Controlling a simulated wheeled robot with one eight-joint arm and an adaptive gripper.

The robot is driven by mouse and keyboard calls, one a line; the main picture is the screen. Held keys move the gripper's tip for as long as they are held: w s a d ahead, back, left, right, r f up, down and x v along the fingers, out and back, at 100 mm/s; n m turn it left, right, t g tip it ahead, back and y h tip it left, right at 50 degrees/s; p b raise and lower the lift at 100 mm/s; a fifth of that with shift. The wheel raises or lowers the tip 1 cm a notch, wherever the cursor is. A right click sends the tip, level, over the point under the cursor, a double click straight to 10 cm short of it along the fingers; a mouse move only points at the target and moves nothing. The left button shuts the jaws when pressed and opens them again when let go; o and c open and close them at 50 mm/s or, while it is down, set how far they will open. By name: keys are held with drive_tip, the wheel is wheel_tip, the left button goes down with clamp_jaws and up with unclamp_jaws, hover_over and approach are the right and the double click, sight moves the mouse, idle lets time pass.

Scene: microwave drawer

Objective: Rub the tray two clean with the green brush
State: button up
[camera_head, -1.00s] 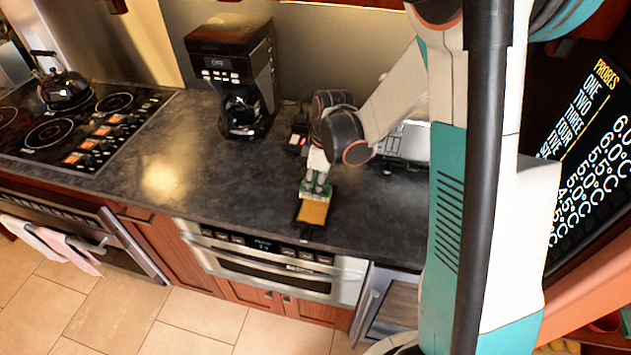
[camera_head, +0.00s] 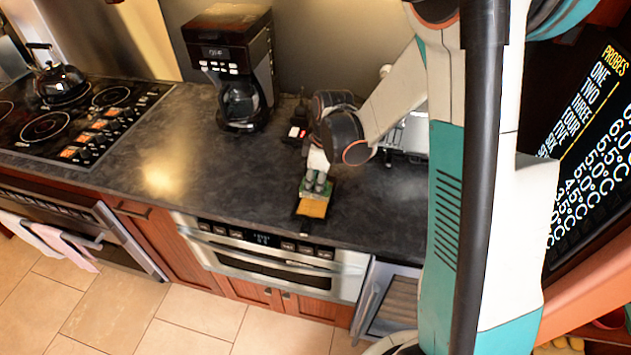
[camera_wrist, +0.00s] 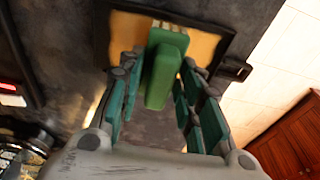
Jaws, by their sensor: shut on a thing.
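The tray (camera_head: 312,208) is a flat piece with a dark rim and an orange-tan surface, lying near the counter's front edge. It also fills the top of the wrist view (camera_wrist: 207,48). My gripper (camera_head: 317,182) is over the tray's far part. In the wrist view my gripper (camera_wrist: 158,95) has its teal fingers on both sides of the green brush (camera_wrist: 163,75) and is shut on it. The brush's pale bristle end lies over the tray. I cannot tell whether the bristles touch it. The brush and gripper hide part of the tray.
A black coffee maker (camera_head: 236,65) stands at the back of the dark counter (camera_head: 150,150). A stove with a kettle (camera_head: 60,80) is at far left. A silver appliance (camera_head: 410,135) is behind my arm. The counter left of the tray is clear.

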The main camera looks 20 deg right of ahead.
drive_tip(key=shift+f+b, duration=0.6)
idle(0.3)
drive_tip(key=shift+r, duration=0.1)
drive_tip(key=shift+s+f+b, duration=0.1)
drive_tip(key=shift+f+b, duration=0.1)
drive_tip(key=shift+b, duration=0.35)
idle(0.4)
drive_tip(key=shift+w+d+r, duration=0.1)
drive_tip(key=shift+w+d, duration=0.35)
drive_tip(key=shift+w, duration=0.25)
drive_tip(key=shift+w+d, duration=0.4)
drive_tip(key=shift+w, duration=0.2)
